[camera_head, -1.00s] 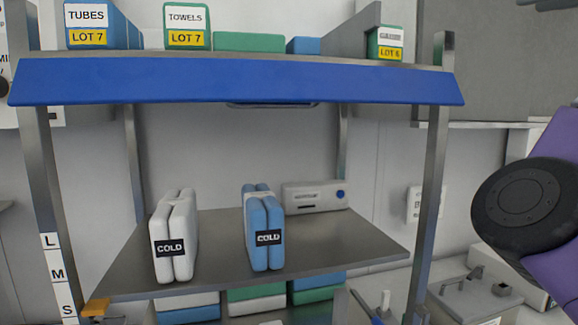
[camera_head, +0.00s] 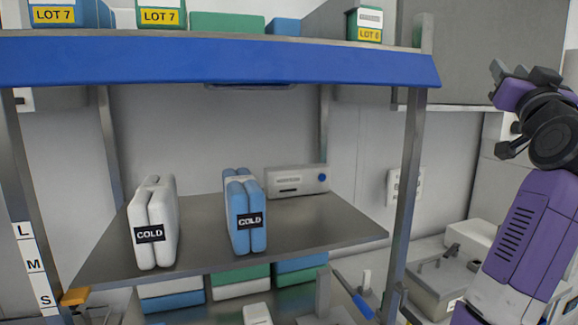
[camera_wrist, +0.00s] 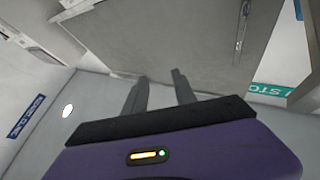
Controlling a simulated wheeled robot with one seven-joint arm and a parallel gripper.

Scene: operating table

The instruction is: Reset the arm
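My gripper (camera_wrist: 161,78) shows in the wrist view with its two dark fingers apart and nothing between them. Behind the fingers are a grey panel and a pale wall. In the head view my purple and black arm is raised at the right side, to the right of the shelf rack and clear of it. The fingers cannot be made out clearly there.
The metal rack holds a white COLD pack (camera_head: 154,222) and a blue COLD pack (camera_head: 244,212) on its middle shelf (camera_head: 310,232). A grey box (camera_head: 297,181) stands behind them. Labelled bins line the top shelf. A counter with equipment (camera_head: 435,283) lies at the lower right.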

